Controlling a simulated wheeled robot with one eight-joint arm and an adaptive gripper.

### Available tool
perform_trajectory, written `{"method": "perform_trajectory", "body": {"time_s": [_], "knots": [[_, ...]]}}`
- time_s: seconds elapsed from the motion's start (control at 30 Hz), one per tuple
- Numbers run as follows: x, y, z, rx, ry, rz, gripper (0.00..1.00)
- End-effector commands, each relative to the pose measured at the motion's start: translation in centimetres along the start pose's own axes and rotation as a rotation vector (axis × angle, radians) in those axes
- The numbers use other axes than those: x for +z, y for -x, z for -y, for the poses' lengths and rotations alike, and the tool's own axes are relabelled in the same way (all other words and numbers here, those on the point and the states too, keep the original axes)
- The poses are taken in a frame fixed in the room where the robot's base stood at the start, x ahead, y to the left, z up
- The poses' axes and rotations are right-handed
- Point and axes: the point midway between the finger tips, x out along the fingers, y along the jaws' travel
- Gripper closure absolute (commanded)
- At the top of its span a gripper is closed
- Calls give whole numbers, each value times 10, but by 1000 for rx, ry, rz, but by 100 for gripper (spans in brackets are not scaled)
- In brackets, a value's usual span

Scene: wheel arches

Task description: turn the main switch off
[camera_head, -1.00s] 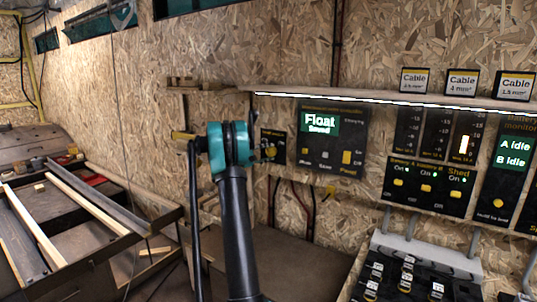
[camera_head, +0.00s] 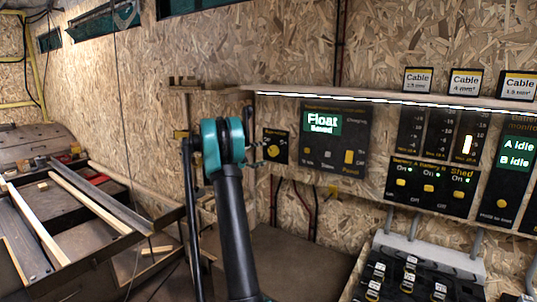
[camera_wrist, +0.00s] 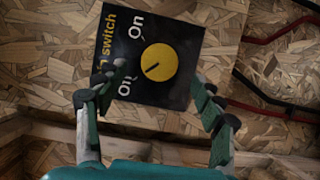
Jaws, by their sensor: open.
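The main switch is a black plate (camera_head: 283,139) with a yellow round knob (camera_head: 273,150), on the chipboard wall right of my gripper (camera_head: 260,154) in the head view. In the wrist view the knob (camera_wrist: 159,62) faces me, with "On" above and "Off", partly hidden, at lower left. A short dark mark on the knob slants toward its lower left, on the "Off" side. My gripper (camera_wrist: 153,88) is open and empty, its two fingers spread either side of the plate's lower part. The fingers appear short of the knob; the exact gap is unclear.
A display panel reading "Float" (camera_head: 335,140) hangs just right of the switch. A lit shelf edge (camera_head: 330,98) runs above. A panel with several yellow switches (camera_head: 432,188) is further right. Red and black cables (camera_wrist: 270,100) run beside the plate.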

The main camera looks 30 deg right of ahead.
Motion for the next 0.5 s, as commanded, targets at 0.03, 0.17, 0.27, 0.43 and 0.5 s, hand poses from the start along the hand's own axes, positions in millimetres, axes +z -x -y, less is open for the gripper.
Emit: {"method": "perform_trajectory", "body": {"time_s": [0.03, 0.17, 0.27, 0.43, 0.5], "knots": [[-1, 12, 0, 0, 0, -3, 32], [-1, 36, 0, 0, 0, -3, 32], [-1, 50, 0, 0, 0, -2, 32], [0, 64, 0, 0, 0, -1, 32], [0, 66, 0, 0, 0, 0, 32]]}}
